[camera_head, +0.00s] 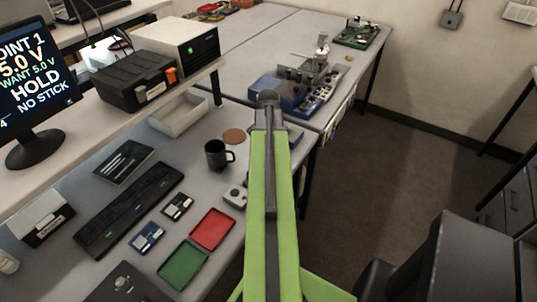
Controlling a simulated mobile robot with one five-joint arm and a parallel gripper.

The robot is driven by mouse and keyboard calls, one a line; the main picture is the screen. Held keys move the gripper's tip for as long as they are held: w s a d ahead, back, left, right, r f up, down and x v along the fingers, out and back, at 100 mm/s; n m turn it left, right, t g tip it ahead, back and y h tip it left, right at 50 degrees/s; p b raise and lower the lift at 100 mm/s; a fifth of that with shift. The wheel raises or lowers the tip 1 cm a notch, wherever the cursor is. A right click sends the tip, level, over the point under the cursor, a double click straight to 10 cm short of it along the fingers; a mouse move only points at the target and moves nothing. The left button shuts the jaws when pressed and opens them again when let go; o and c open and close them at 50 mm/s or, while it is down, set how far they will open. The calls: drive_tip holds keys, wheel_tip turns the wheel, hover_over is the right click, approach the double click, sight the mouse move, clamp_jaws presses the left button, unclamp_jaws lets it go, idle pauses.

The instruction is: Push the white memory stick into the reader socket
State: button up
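My green arm reaches up the middle of the view over the bench's right edge. Its dark end with my gripper (268,107) is seen from behind, and I cannot make out the fingers or anything between them. I cannot pick out the white memory stick for sure. A small blue case (147,238) and a small black case (177,206) with pale pieces lie on the bench. A small light-grey device (235,196) sits left of my arm, partly hidden by it. I cannot tell which thing holds the reader socket.
A red tray (212,229), a green tray (184,264), a keyboard (130,209) and a black mug (217,155) crowd the bench. A blue machine (290,92) stands beyond my arm's end. Open floor (375,185) lies right.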

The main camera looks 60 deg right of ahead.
drive_tip(key=shift+c, duration=0.2)
clamp_jaws()
drive_tip(key=shift+r, duration=0.15)
idle(1.1)
drive_tip(key=shift+r+p, duration=2.9)
drive_tip(key=shift+p, duration=0.15)
wheel_tip(320, 180, down, 5)
drive_tip(key=b, duration=0.4)
drive_tip(key=shift+r+b, duration=0.2)
drive_tip(key=shift+b, duration=0.1)
drive_tip(key=shift+r+p, duration=0.3)
